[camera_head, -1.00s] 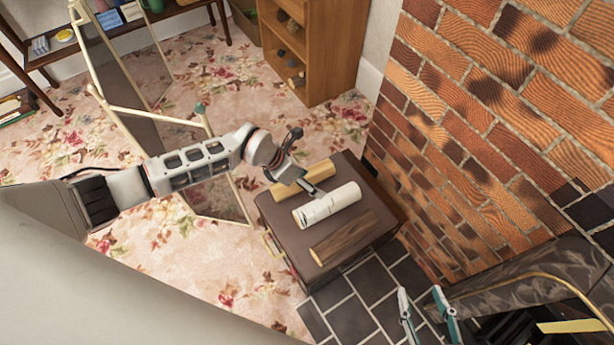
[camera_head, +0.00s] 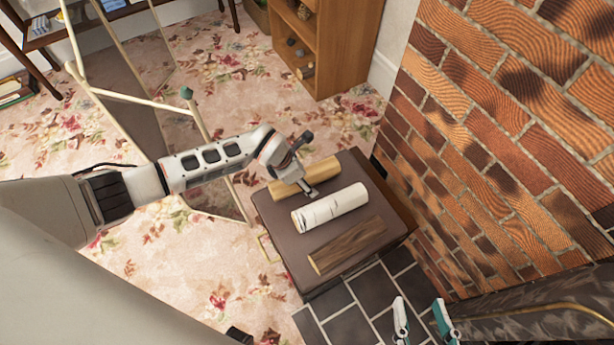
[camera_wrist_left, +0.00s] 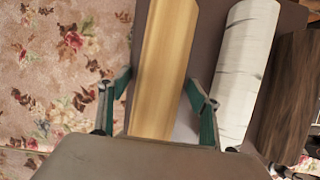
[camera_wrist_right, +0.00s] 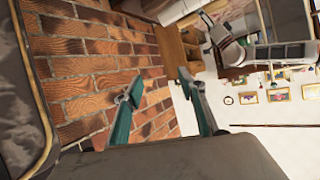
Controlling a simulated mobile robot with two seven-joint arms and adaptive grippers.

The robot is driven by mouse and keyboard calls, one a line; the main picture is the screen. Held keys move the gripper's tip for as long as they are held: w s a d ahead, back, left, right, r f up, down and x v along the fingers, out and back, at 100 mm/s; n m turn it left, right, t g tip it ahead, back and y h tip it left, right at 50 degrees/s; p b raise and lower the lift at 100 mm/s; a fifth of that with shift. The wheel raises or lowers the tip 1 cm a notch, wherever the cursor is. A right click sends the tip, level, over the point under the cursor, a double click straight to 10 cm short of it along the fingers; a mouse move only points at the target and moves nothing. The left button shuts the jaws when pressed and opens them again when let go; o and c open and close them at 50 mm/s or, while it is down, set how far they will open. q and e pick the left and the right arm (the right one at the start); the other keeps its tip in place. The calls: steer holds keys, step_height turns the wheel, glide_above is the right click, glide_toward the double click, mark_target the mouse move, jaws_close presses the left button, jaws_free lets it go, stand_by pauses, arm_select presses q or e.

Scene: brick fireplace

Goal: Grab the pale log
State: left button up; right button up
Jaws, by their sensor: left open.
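Three logs lie side by side on a dark brown box-like stand (camera_head: 283,222). The far one is light tan (camera_head: 318,170), the middle one is white with birch-like bark (camera_head: 332,207), and the near one is dark brown (camera_head: 347,244). My left gripper (camera_head: 308,193) is open over the tan log. In the left wrist view its fingers (camera_wrist_left: 158,82) are on either side of the tan log (camera_wrist_left: 163,60), the right finger between it and the white log (camera_wrist_left: 243,65). Contact cannot be told. My right gripper (camera_head: 419,302) is open and empty, away from the logs.
A brick wall (camera_head: 500,150) rises right of the stand, with dark tiles (camera_head: 350,312) in front. A wooden shelf unit (camera_head: 345,45) stands behind. A leaning framed panel (camera_head: 130,75) is behind my left arm. Flowered carpet (camera_head: 160,255) lies on the left.

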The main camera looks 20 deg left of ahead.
arm_select(q)
steer(key=shift+w+r, duration=0.15)
steer(key=shift+r, duration=0.15)
steer(key=c, duration=1.5)
steer(key=shift+c, duration=0.2)
